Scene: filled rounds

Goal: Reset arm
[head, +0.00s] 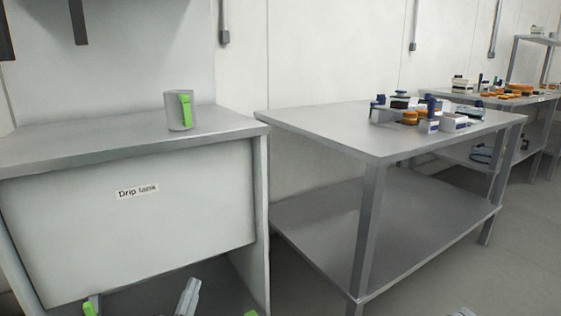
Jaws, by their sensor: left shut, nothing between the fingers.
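My left gripper (188,296) shows at the bottom edge, left of centre, in the head view. Its fingers are together and hold nothing. It is in front of and below the front panel of the bench marked "Drip tank" (90,232), apart from the mug on top.
A grey mug (176,111) with a green handle stands on the left bench top. Green bits (90,308) show at the bottom edge, mostly cut off. A steel table (330,125) on the right bears several small items at its back. Its lower shelf (345,235) is clear.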

